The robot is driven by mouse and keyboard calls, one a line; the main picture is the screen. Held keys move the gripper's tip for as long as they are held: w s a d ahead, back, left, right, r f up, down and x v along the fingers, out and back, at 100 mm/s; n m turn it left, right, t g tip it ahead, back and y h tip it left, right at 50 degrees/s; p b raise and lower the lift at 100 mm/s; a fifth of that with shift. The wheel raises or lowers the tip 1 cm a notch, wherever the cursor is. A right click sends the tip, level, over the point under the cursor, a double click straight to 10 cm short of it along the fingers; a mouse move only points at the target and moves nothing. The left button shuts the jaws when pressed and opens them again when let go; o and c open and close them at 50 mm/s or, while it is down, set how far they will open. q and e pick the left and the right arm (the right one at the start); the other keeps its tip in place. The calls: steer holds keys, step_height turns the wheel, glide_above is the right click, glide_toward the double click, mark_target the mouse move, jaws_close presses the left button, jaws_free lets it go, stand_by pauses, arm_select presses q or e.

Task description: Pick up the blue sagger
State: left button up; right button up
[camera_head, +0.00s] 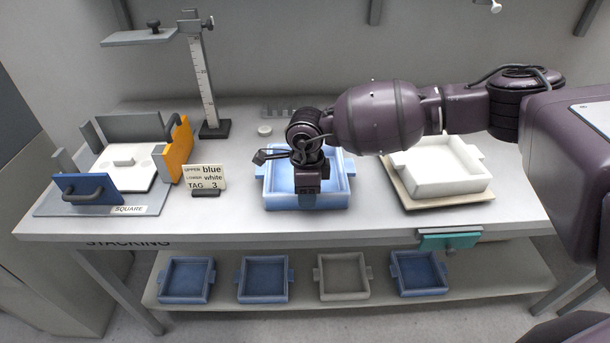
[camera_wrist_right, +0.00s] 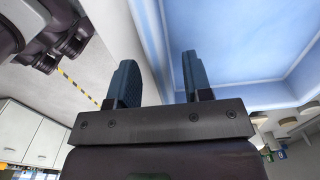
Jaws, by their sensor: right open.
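The blue sagger (camera_head: 341,195), a square open tray with low walls, sits on the table near its middle. My right gripper (camera_head: 307,192) points down over its near part and hides some of it. In the right wrist view the gripper (camera_wrist_right: 158,72) is open, with its two fingers apart. The blue sagger (camera_wrist_right: 235,40) fills the upper right there. One of its walls runs between the fingers, one finger over the inside and one outside. I cannot tell whether they touch it. My left gripper is not in view.
A white sagger (camera_head: 450,180) sits on a board at the right. A card (camera_head: 206,178) reads upper blue, lower white. A square fixture (camera_head: 125,168) and a height gauge (camera_head: 205,85) stand at the left. Several saggers lie on the lower shelf (camera_head: 210,302).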

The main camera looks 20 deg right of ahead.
steer(key=shift+f, duration=0.5)
steer(key=shift+c, duration=0.4)
jaws_close()
steer(key=shift+r, duration=0.2)
